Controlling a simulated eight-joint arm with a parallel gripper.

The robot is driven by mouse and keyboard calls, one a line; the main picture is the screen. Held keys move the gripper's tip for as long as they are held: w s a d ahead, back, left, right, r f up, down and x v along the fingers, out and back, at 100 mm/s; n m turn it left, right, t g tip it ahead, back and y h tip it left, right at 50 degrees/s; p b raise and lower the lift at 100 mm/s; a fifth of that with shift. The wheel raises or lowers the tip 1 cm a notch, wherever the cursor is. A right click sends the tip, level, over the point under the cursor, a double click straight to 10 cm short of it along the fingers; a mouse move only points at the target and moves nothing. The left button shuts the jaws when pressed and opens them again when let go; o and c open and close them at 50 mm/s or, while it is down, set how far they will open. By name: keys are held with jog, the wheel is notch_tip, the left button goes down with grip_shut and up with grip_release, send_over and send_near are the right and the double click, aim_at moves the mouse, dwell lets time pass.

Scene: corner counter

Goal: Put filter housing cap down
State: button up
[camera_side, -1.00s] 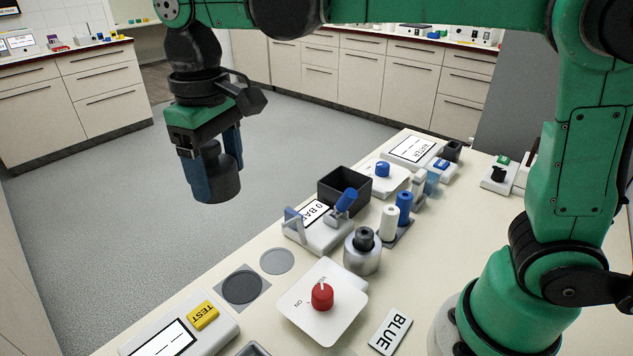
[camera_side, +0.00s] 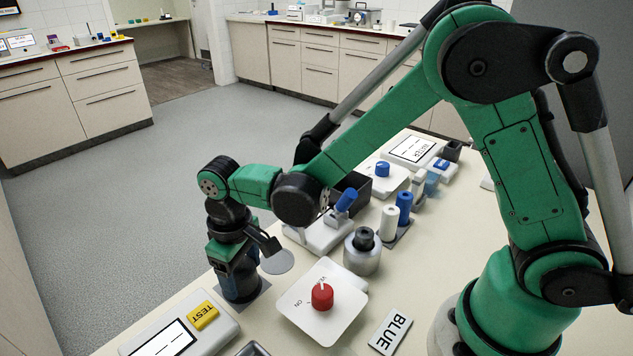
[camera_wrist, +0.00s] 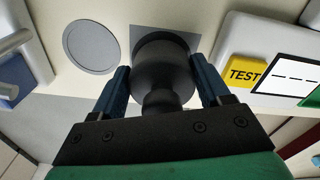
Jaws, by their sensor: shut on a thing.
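My gripper (camera_side: 238,278) is low over the near left part of the counter, with its blue fingers shut on the dark filter housing cap (camera_wrist: 162,70). In the wrist view the fingers stand on both sides of the cap. The cap is upright over a grey square plate (camera_wrist: 138,36), whose dark disc is now hidden under it. I cannot tell whether the cap touches the plate. In the side view the gripper largely hides the cap.
A grey disc (camera_wrist: 92,47) lies flat beside the plate. A box with a yellow TEST button (camera_side: 203,315) is close by. A white panel with a red knob (camera_side: 322,295) and a metal housing (camera_side: 362,254) stand to the right.

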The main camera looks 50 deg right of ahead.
jog(key=shift+f, duration=0.4)
jog(key=shift+f, duration=0.1)
jog(key=o, duration=1.3)
